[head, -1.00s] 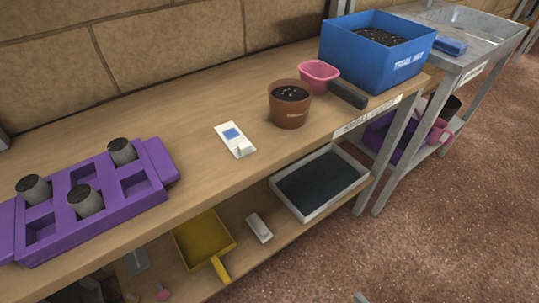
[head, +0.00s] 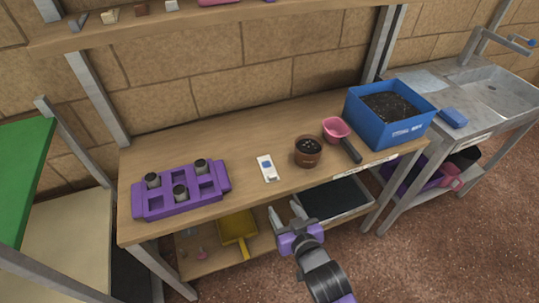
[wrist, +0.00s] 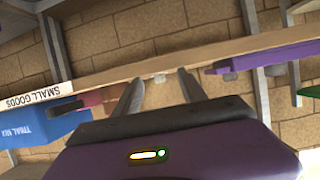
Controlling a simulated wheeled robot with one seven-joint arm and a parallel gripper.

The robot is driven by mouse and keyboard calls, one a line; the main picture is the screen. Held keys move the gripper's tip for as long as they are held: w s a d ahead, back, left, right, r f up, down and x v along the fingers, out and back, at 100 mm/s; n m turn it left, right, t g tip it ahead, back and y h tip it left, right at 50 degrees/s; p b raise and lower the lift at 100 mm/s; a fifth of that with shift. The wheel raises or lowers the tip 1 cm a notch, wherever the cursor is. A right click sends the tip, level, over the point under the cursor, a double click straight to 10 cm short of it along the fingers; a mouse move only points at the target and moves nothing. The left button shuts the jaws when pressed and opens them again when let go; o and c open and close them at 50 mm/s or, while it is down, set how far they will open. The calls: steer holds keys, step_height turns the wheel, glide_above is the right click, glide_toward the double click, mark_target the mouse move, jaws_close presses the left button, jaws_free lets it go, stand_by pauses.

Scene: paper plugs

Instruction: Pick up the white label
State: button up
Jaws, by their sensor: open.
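A white label (head: 268,174) with a blue square lies flat on the wooden bench, between the purple tray and the brown pot in the head view. My gripper (head: 286,211) is open and empty in front of the bench, nearer to me than the label and apart from it. In the wrist view my gripper's two fingers (wrist: 160,82) are spread and point toward the bench edge. A small pale thing shows between them there, too unclear to name.
The purple tray (head: 153,207) with several small pots stands left of the label. A brown pot (head: 308,158), a pink scoop (head: 336,129) and a blue box (head: 398,134) stand to its right. A yellow dustpan (head: 237,226) lies on the lower shelf. A high shelf (head: 160,25) hangs above.

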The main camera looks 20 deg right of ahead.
mark_target(273, 178)
steer(key=w, duration=0.1)
steer(key=w+r, duration=0.1)
steer(key=w, duration=0.1)
steer(key=w+p, duration=0.1)
steer(key=w, duration=0.1)
steer(key=shift+w+d+r, duration=0.1)
steer(key=shift+d+r, duration=0.15)
steer(key=shift+r, duration=0.1)
steer(key=x, duration=0.3)
steer(key=p+x, duration=0.1)
steer(key=x, duration=0.1)
steer(key=shift+w+d+r, duration=0.2)
steer(key=shift+w+d, duration=0.15)
steer(key=shift+w, duration=0.05)
steer(key=c, duration=1)
steer(key=shift+c, duration=0.2)
